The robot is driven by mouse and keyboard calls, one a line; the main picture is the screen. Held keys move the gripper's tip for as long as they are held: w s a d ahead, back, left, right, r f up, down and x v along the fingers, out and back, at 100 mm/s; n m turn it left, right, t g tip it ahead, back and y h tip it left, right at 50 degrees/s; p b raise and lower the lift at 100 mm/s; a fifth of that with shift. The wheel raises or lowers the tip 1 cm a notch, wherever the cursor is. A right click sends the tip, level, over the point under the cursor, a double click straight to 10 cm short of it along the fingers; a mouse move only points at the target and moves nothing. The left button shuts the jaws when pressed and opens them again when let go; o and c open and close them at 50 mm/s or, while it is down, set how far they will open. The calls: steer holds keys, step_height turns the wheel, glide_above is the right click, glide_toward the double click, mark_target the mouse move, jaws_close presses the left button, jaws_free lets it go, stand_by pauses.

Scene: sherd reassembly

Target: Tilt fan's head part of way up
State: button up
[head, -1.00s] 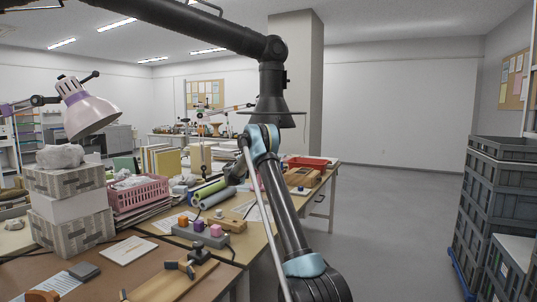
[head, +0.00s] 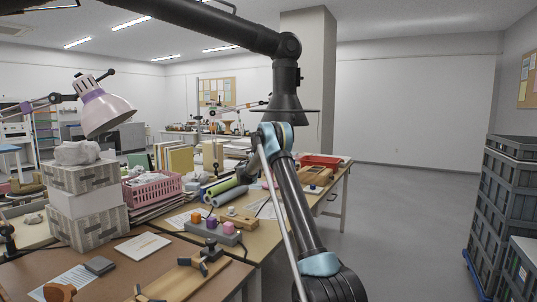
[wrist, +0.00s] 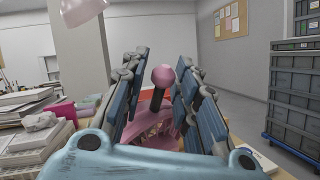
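In the wrist view, a pink rounded body with a cage-like front (wrist: 152,128), seemingly the fan, sits low between my fingers. A pink ball knob (wrist: 163,76) on a dark rod stands up from it. My gripper (wrist: 160,85) is open, with one blue-and-grey finger on each side of the knob and rod. I see gaps beside the knob; whether a finger touches the rod lower down I cannot tell. The fan's lower part is hidden by my gripper.
A black hood (head: 287,100) on a jointed arm hangs close to my arm. A pink-white lamp (head: 105,110), stacked boxes (head: 85,205) and a pink basket (head: 152,190) crowd the bench at left. Grey crates (head: 508,190) stand at right. The floor between is clear.

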steer(key=v, duration=0.7)
